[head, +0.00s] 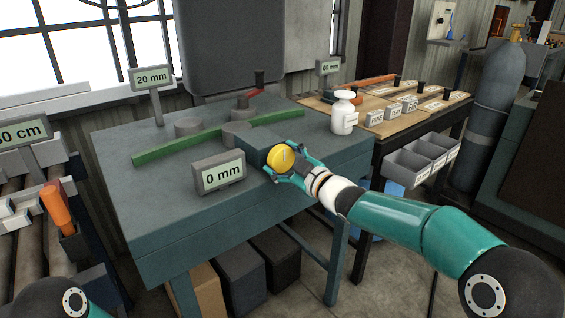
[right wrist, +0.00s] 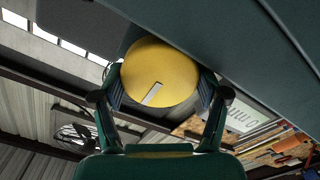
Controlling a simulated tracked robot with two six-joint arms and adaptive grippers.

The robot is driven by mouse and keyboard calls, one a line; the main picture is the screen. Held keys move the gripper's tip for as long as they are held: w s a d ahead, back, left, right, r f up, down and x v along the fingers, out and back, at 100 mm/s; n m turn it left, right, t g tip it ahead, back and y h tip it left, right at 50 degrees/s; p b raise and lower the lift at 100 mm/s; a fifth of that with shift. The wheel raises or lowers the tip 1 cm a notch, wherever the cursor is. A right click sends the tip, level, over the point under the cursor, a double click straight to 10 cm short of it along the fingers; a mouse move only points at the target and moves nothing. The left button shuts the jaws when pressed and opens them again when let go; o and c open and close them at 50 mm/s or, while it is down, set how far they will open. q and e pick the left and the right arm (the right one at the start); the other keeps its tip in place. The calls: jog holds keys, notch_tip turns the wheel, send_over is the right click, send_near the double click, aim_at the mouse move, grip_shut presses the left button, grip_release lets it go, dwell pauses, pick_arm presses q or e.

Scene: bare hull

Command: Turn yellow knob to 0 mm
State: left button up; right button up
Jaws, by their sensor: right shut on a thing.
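The yellow knob (head: 281,159) is a round disc on the front of a grey block on the workbench. In the right wrist view the yellow knob (right wrist: 158,72) fills the space between the fingers, with a pale pointer mark near its edge. My right gripper (head: 287,168) is shut on the knob, a finger on each side; it also shows in the right wrist view (right wrist: 163,95). A grey sign reading "0 mm" (head: 219,173) stands just left of the knob. My left gripper is not in view; only a bit of my left arm shows at the bottom left.
Grey bins (head: 408,168) hang off the wooden table behind. The bench's front left is clear.

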jog(key=o, duration=1.2)
jog(key=shift+c, duration=0.2)
jog(key=shift+f, duration=0.15)
jog(key=shift+p, duration=0.35)
jog(key=m+p, duration=0.5)
jog(key=p, duration=0.1)
jog(key=r+m+p, duration=0.1)
jog(key=m+p, duration=0.2)
jog(key=shift+w+d+m, duration=0.1)
jog(key=shift+d+m, duration=0.05)
jog(key=shift+m, duration=0.15)
jog(key=shift+s+d+f+m+b, duration=0.15)
jog(key=shift+s+d+f+b, duration=0.1)
jog(key=shift+s+d, duration=0.25)
jog(key=shift+s+d+f+m+b, duration=0.2)
jog(key=shift+s+d, duration=0.15)
jog(key=shift+s, duration=0.2)
jog(key=b+v, duration=0.1)
jog(key=v, duration=1.3)
jog(key=shift+r, duration=0.2)
